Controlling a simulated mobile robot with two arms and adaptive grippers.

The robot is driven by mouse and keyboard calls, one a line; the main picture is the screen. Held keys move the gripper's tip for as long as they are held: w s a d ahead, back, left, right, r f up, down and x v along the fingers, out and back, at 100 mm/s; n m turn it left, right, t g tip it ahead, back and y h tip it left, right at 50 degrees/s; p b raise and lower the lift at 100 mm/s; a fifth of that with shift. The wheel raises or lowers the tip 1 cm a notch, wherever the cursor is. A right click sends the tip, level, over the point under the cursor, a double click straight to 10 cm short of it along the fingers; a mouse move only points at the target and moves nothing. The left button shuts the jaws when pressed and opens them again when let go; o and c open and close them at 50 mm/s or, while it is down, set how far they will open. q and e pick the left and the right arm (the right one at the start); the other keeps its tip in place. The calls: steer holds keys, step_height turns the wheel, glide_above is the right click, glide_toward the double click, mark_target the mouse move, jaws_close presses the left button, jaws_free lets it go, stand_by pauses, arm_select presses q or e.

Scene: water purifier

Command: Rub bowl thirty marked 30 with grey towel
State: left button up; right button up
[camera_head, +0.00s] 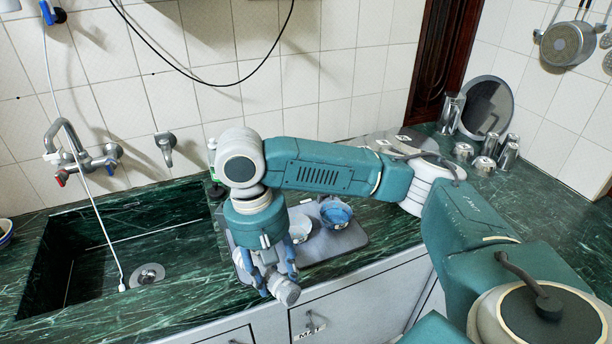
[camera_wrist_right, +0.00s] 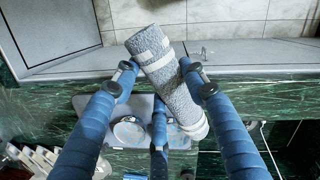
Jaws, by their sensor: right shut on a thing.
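My right gripper (camera_head: 268,284) points down near the counter's front edge, left of the bowls in the head view. It is shut on the rolled grey towel (camera_head: 288,293). The right wrist view shows the towel (camera_wrist_right: 172,88) tilted between the blue fingers. A white bowl (camera_head: 300,228) and a blue bowl (camera_head: 335,214) sit on a grey tray (camera_head: 350,240), partly behind my gripper. A bowl (camera_wrist_right: 130,132) also shows below the towel in the right wrist view. The towel appears apart from the bowls. No mark 30 is legible. My left gripper is not in view.
A sink (camera_head: 120,245) is recessed in the green counter at left, under a wall tap (camera_head: 80,155). Several metal cups (camera_head: 485,165) and a round plate (camera_head: 487,107) stand at the back right. Cabinet drawers (camera_head: 330,305) lie below the counter edge.

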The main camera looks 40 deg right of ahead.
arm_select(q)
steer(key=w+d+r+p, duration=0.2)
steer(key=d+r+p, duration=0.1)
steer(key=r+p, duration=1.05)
arm_select(e)
steer(key=w+d+r+n+t+h, duration=0.2)
steer(key=w+d+n+t+h, duration=0.35)
steer(key=w+d+n, duration=0.4)
steer(key=w+d+r+n+t+h, duration=0.2)
steer(key=w+d+n+t+h, duration=0.3)
steer(key=w+d+n, duration=0.4)
arm_select(q)
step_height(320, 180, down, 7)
steer(key=b, duration=0.8)
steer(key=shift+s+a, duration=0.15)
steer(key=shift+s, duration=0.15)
arm_select(e)
step_height(320, 180, down, 9)
steer(key=d+g, duration=0.1)
steer(key=shift+s+h, duration=0.35)
arm_select(q)
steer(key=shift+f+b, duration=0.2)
steer(key=shift+b, duration=0.1)
arm_select(e)
steer(key=shift+d+f+n, duration=0.1)
steer(key=shift+f+n, duration=0.15)
steer(key=shift+f, duration=0.25)
